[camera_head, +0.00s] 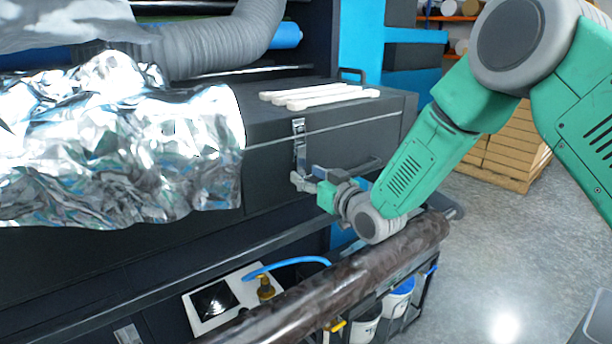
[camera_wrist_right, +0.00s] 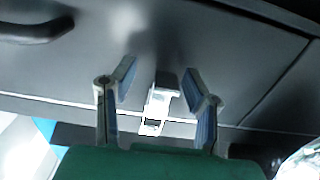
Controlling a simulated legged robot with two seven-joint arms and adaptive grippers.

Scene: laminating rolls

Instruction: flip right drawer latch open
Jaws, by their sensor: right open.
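The right drawer latch (camera_head: 299,130) is a small silvery metal latch on the front of a dark grey box, at the seam below its top. My right gripper (camera_head: 306,178) is just below and in front of it. In the right wrist view the latch (camera_wrist_right: 157,105) shows between the two spread fingers of my right gripper (camera_wrist_right: 160,79), which hold nothing. Its bright plate has a dark tab at one end. I cannot tell whether a finger touches it. My left gripper is not in view.
A dark box handle (camera_wrist_right: 38,26) shows in the wrist view. Crumpled silver foil (camera_head: 120,140) covers the box's left side. White strips (camera_head: 318,95) lie on its top. A long brown roll (camera_head: 345,275) runs below my right arm. Open floor (camera_head: 500,250) is at right.

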